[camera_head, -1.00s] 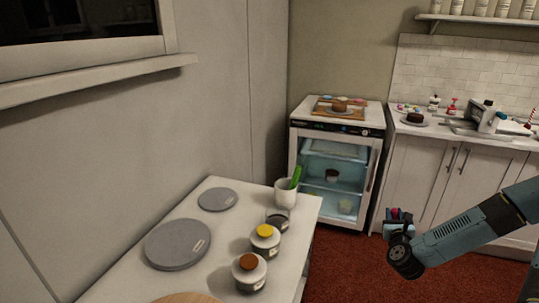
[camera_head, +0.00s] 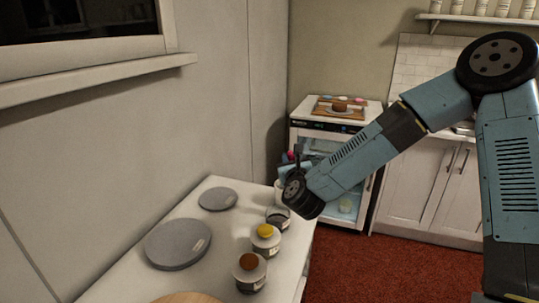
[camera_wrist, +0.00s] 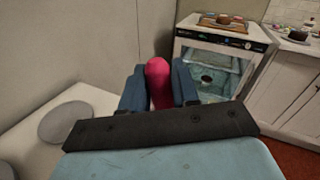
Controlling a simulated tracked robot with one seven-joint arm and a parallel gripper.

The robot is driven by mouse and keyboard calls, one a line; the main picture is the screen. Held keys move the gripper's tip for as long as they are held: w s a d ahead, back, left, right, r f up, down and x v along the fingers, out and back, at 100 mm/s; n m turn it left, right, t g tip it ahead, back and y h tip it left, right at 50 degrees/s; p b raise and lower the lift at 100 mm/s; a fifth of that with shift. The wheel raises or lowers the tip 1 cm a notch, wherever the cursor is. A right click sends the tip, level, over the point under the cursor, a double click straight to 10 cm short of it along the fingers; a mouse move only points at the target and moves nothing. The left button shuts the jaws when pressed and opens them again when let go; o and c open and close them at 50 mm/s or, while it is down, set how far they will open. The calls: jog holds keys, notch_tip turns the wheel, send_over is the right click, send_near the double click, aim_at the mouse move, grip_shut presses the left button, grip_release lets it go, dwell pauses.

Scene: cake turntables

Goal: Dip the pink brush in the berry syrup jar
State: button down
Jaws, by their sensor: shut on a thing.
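My gripper (camera_wrist: 159,84) is shut on the pink brush (camera_wrist: 158,76), whose rounded pink end shows between the two blue fingers in the wrist view. In the head view a bit of pink (camera_head: 291,156) shows beyond my dark wrist, above the far end of the white table. An open-topped jar with dark contents (camera_head: 278,217) stands on the table just below my wrist. A yellow-topped jar (camera_head: 265,240) and a brown-topped jar (camera_head: 250,272) stand nearer. I cannot read their labels, so which one holds berry syrup is unclear. The brush's lower part is hidden.
A white cup (camera_head: 278,190) stands mostly hidden behind my wrist. Two grey turntables (camera_head: 177,244) (camera_head: 217,199) lie on the left of the white table (camera_head: 215,268). A glass-fronted fridge (camera_head: 346,124) stands behind. The wall closes the left side.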

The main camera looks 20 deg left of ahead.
jog(key=s+a+r+y, duration=0.1)
jog(key=s+a+r, duration=0.3)
jog(key=s+a, duration=0.15)
notch_tip(320, 180, down, 12)
jog(key=shift+a+n+g, duration=0.25)
jog(key=shift+n+g, duration=0.05)
dwell(1.0)
dwell(1.0)
notch_tip(320, 180, up, 7)
jog(key=shift+f, duration=0.2)
dwell(0.7)
jog(key=shift+r, duration=0.1)
